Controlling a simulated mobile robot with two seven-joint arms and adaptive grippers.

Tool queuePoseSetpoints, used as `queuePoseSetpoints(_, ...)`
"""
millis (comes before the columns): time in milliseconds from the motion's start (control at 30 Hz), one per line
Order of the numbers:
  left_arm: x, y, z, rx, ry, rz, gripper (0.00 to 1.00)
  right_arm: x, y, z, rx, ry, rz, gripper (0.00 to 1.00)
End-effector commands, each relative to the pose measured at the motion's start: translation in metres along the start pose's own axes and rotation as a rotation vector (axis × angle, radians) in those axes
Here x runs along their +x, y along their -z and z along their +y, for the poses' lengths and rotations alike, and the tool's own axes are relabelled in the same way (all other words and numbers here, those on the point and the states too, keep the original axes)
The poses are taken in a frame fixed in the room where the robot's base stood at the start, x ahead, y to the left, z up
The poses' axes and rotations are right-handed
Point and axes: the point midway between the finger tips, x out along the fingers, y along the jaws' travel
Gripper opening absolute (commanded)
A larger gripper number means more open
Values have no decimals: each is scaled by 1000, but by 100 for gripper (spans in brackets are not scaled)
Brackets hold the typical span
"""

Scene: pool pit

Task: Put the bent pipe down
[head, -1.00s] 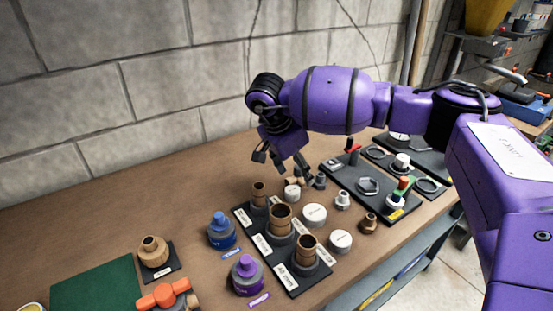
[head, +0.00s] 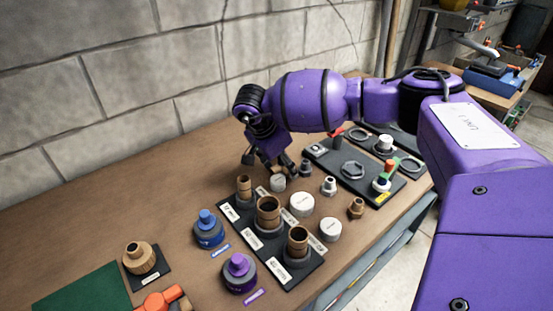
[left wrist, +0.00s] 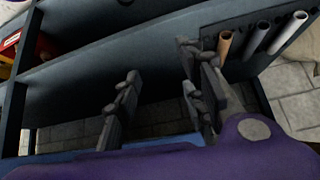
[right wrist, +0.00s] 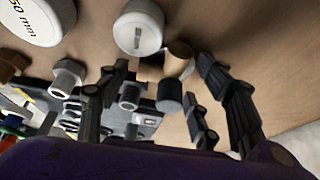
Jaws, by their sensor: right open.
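What looks like the bent pipe, a small tan piece (right wrist: 180,60), lies on the wooden table between the spread fingers of my right gripper (right wrist: 160,68). A dark grey cylinder (right wrist: 169,95) sits close by, and I cannot tell whether it joins the tan piece. In the head view the right gripper (head: 271,166) is low over the table behind the pipe fittings, its fingers apart, partly hiding the tan piece. My left gripper (left wrist: 158,62) is open and empty in the left wrist view, beside a dark shelf; it is out of the head view.
A black board (head: 225,207) with upright brown pipe sockets stands in front of the right gripper. White caps (head: 301,204), a grey fitting (head: 329,186) and a brown fitting (head: 356,208) stand nearby. Blue (head: 208,230) and purple (head: 239,273) pots stand left. The table's back left is clear.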

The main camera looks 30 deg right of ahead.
Motion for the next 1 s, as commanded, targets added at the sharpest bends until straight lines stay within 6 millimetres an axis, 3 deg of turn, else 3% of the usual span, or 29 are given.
queuePoseSetpoints(167,1,1,0,0,-1,2,38,0,0,0,0,0,0,59)
queuePoseSetpoints(600,1,1,1,1,-2,1,38,0,0,0,0,0,0,2)
queuePoseSetpoints(1000,1,0,1,1,-2,0,38,-9,3,0,0,0,-1,0)
